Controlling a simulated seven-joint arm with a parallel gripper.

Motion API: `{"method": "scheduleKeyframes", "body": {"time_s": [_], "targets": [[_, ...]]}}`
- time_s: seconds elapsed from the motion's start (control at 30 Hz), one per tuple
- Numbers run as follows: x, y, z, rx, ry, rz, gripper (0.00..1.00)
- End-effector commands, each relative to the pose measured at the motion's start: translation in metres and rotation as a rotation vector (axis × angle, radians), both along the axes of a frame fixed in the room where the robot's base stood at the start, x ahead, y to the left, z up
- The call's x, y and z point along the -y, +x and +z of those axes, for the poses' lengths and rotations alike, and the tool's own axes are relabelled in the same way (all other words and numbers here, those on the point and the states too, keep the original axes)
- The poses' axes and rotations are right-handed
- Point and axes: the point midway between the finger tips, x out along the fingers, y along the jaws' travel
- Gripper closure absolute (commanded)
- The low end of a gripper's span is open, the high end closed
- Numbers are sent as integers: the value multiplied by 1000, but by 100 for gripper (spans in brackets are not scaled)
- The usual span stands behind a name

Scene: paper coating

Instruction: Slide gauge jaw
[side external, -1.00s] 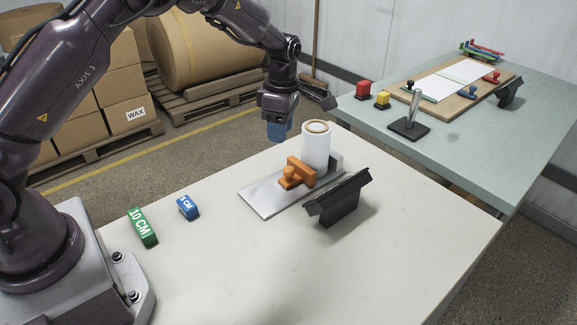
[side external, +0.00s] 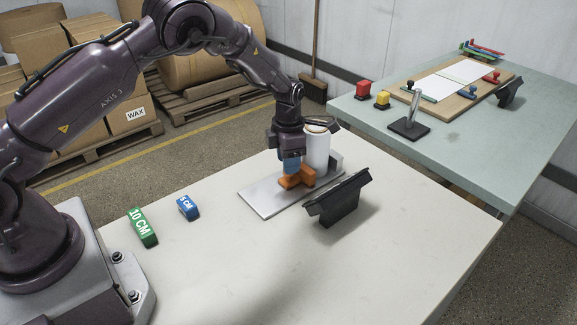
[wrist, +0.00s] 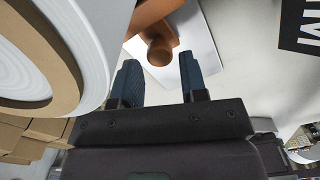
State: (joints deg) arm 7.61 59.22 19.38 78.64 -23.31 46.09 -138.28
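The orange gauge jaw (side external: 300,179) with its round knob sits on the flat grey gauge plate (side external: 262,198). A white paper roll (side external: 317,150) stands upright at the far end of the plate, close to the jaw; I cannot tell if they touch. My gripper (side external: 290,168) is low over the jaw, its blue fingers hiding the knob in the side view. In the wrist view the fingers (wrist: 158,68) are apart, and the orange knob (wrist: 160,52) shows in line with the gap, around the fingertips. The roll (wrist: 75,35) is close to the left finger.
A black holder (side external: 338,200) stands just right of the plate. The front of the white table is clear. A second table (side external: 465,145) holds stamps and a board.

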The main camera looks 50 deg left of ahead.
Motion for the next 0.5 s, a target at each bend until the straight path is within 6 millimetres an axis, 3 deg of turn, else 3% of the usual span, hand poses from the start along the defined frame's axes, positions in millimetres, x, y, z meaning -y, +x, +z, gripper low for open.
{"method": "scheduleKeyframes", "body": {"time_s": [0.2,0.5], "targets": [[0,0,-21,1,0,0,60],[0,0,-23,1,0,-1,60]]}}
